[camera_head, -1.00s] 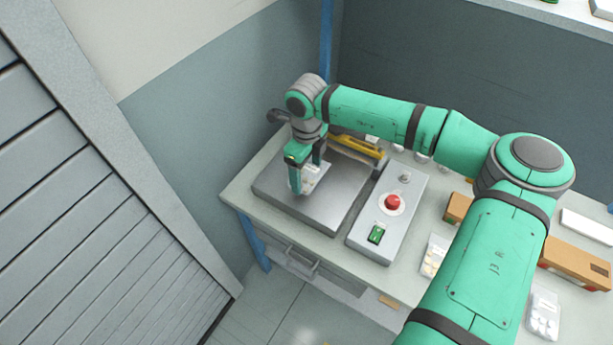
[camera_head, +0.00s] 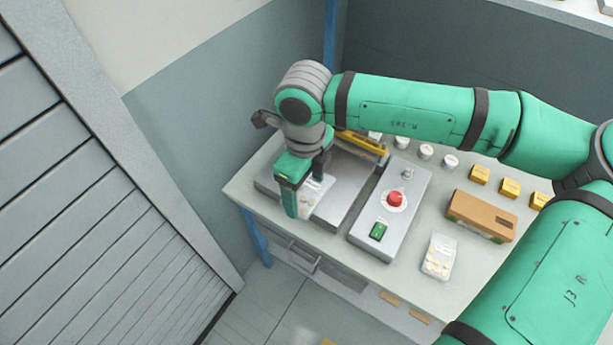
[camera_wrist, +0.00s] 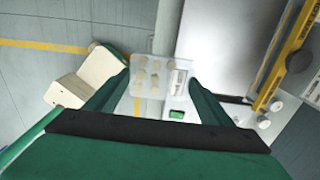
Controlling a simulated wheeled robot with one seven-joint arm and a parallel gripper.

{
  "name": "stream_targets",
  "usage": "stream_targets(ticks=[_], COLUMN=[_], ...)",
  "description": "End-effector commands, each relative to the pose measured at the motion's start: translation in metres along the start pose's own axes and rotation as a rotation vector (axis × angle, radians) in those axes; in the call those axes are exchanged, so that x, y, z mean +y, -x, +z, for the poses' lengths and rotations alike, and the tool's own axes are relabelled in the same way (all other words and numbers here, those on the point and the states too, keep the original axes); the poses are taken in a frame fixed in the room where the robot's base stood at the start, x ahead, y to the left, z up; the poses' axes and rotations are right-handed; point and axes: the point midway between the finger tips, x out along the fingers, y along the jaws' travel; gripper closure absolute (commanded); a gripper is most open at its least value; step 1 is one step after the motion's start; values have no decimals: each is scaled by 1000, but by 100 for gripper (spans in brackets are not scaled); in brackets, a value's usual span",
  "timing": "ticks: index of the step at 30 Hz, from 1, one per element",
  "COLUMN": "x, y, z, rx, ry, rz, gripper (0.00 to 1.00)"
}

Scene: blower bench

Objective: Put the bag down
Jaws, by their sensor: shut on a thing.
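My gripper (camera_head: 306,190) is shut on a clear bag (camera_head: 311,190) of pale pieces, over the grey metal plate (camera_head: 343,178) at the left of the bench. In the wrist view the bag (camera_wrist: 158,78) sits between the two green fingertips (camera_wrist: 158,70). It shows several round beige pieces and a white label. The near finger hides part of the bag in the head view. I cannot tell whether the bag's lower edge touches the plate.
A control box with a red button (camera_head: 395,199) and green switch (camera_head: 378,231) stands right of the plate. A yellow bar (camera_head: 362,143) lies behind. Another clear bag (camera_head: 438,257) and a brown box (camera_head: 481,216) are further right. Bench shows bare surface around them.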

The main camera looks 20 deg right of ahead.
Motion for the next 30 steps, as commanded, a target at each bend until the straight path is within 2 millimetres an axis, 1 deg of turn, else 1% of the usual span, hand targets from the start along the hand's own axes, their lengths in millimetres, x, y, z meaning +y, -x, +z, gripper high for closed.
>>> stream_targets(ticks=[1,3,6,8,19,21,24,27,30], x=[-4,-9,-17,-25,-88,-96,-106,-114,-118], y=[1,0,-3,-7,-43,-57,-72,-82,-88], z=[-7,-13,-12,-8,37,41,49,54,57], rx=[-1,0,-1,0,0,1,0,1,-1], ry=[-5,-4,-2,-2,-2,-3,-2,-2,0], rz=[0,0,1,2,2,4,3,1,1], gripper=[53,53,53,53,53,53,53,53,53])
